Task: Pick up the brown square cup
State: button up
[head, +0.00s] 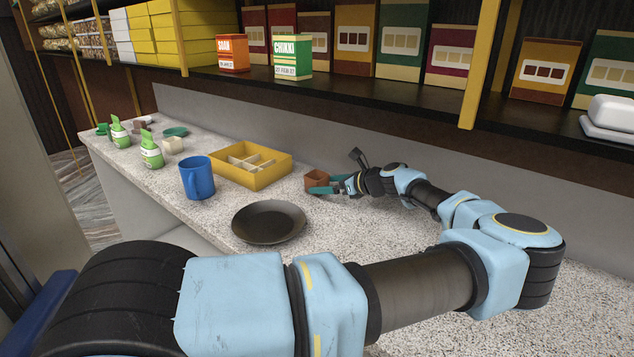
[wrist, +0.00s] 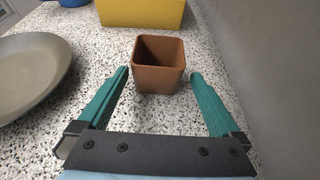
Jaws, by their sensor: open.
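The brown square cup (head: 317,180) stands upright on the speckled counter, to the right of the yellow tray. In the wrist view the cup (wrist: 158,78) is straight ahead, its square mouth open and its inside empty. My gripper (head: 324,184) is low over the counter beside the cup. In the wrist view my gripper (wrist: 158,74) is open, its two teal fingers apart, with the tips on either side of the cup's near part. Gaps show between the fingers and the cup walls. The cup's underside is hidden.
A yellow divided tray (head: 222,179), a blue mug (head: 197,178) and a dark plate (head: 268,222) stand to the left. The grey back wall (wrist: 255,60) is close on the right. Speckled counter (head: 190,221) is bare around the plate.

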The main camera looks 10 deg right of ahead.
aim_at(324, 183)
jog(key=p+x, duration=0.1)
jog(key=x, duration=0.2)
jog(key=shift+w+a+r+p, duration=0.1)
jog(key=shift+a+r+p, duration=0.05)
jog(key=shift+a+p, duration=0.25)
jog(key=shift+w+f, duration=0.15)
jog(key=shift+f, duration=0.05)
jog(key=c, duration=1.3)
